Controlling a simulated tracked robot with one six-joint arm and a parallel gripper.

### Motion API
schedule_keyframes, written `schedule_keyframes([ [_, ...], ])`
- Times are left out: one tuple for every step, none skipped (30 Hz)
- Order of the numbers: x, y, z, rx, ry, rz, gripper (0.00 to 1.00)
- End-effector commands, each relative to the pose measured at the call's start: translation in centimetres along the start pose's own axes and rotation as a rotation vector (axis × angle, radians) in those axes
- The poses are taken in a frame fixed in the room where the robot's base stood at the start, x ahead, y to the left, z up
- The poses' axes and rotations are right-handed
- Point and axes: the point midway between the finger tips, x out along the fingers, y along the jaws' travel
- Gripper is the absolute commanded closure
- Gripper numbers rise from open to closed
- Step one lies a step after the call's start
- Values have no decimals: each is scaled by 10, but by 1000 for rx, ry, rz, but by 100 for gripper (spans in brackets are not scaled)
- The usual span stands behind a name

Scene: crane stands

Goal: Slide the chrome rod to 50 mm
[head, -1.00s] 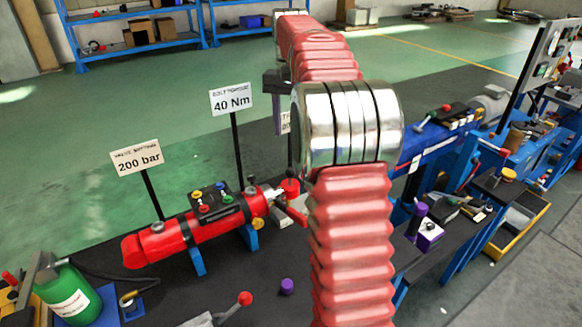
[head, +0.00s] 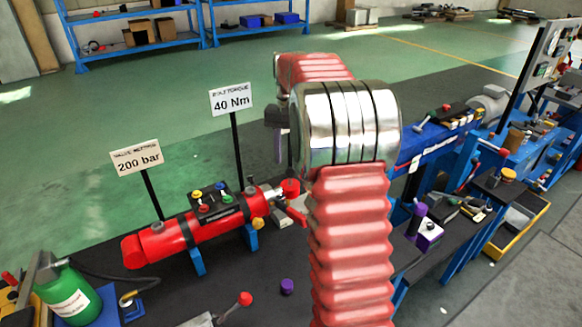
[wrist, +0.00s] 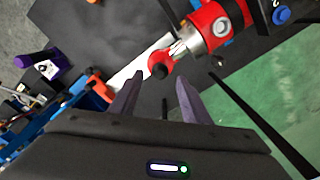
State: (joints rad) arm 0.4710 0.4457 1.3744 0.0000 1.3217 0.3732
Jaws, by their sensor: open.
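The red hydraulic cylinder (head: 190,239) lies on blue supports in the head view. Its short chrome rod (head: 272,194) sticks out at the right end and carries a red end piece (head: 290,187). In the wrist view the chrome rod (wrist: 179,48) comes out of the cylinder's silver collar (wrist: 209,29), with the red end piece (wrist: 160,63) at its tip. My gripper (wrist: 158,78) is open and empty, its two fingers pointing toward the red end piece, one on either side in the picture. I cannot tell the remaining distance. My arm hides most of the gripper in the head view.
Sign cards reading 200 bar (head: 138,158) and 40 Nm (head: 231,100) stand on thin poles behind the cylinder. A red-knobbed lever (head: 244,299) and a purple knob (head: 287,286) are in front.

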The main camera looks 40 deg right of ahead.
Motion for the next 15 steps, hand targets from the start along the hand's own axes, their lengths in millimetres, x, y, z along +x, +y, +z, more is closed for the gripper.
schedule_keyframes([
  [8, 0, 0, 0, -2, 1, 57],
  [13, 0, 1, 0, -2, 1, 57],
  [19, 0, 1, 0, -2, 1, 57],
  [23, 0, 0, 0, -2, 1, 57],
  [26, 0, 0, 0, -2, 1, 57],
  [31, 0, 0, 0, -1, 0, 57],
  [34, 0, 0, 0, -1, 0, 57],
  [36, 0, 0, 0, -1, 1, 57],
  [39, 0, 0, 0, -2, 1, 57],
  [41, 0, 0, 0, -1, 0, 57],
  [42, 0, 0, 0, -1, 0, 57],
  [43, 0, 0, 0, 0, 0, 57],
  [43, 0, 0, 0, 0, 0, 57],
  [44, 0, 0, -1, 1, 0, 57],
  [44, 0, 0, -1, 1, 0, 57],
])
